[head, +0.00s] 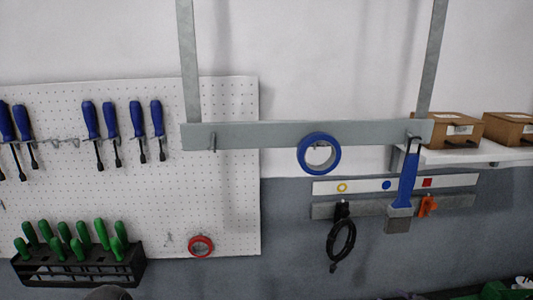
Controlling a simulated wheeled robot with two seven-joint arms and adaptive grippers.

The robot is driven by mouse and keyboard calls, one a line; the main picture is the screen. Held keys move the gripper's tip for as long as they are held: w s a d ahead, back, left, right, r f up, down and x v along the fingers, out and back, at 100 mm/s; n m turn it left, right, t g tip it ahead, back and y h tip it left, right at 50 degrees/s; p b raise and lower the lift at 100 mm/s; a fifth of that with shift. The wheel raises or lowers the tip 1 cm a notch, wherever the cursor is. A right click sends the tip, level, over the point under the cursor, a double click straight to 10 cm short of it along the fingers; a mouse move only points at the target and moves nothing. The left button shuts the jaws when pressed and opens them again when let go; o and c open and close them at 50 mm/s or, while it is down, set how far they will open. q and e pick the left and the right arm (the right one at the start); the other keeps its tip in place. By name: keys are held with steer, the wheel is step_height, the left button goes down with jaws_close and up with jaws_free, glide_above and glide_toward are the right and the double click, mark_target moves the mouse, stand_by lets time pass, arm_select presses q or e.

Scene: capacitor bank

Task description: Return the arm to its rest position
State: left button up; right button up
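Neither of my grippers shows in the head view, so I cannot see where they are or whether they hold anything. A dark rounded shape is cut off by the bottom edge at the left, and I cannot tell what it is. A blue ring (319,153) hangs at the middle of a grey metal crossbar (260,135). A blue-handled tool (408,180) with a flat grey end hangs from the hook at the crossbar's right end. The hook at its left end (212,143) is empty.
A white pegboard (60,190) holds blue-handled screwdrivers (110,118), a red ring (201,245) and a black rack (80,268) of green-handled tools. At right, a black cable coil (341,240) and an orange clamp (427,206) hang below a shelf (470,156) with cardboard boxes (452,130).

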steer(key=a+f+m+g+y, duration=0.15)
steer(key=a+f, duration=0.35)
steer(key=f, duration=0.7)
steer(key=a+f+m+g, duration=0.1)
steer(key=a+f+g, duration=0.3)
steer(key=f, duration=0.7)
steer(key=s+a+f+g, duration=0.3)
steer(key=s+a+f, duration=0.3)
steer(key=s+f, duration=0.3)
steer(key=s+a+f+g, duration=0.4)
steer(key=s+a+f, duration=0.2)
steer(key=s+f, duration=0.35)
arm_select(q)
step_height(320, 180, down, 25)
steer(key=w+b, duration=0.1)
steer(key=b, duration=2.3)
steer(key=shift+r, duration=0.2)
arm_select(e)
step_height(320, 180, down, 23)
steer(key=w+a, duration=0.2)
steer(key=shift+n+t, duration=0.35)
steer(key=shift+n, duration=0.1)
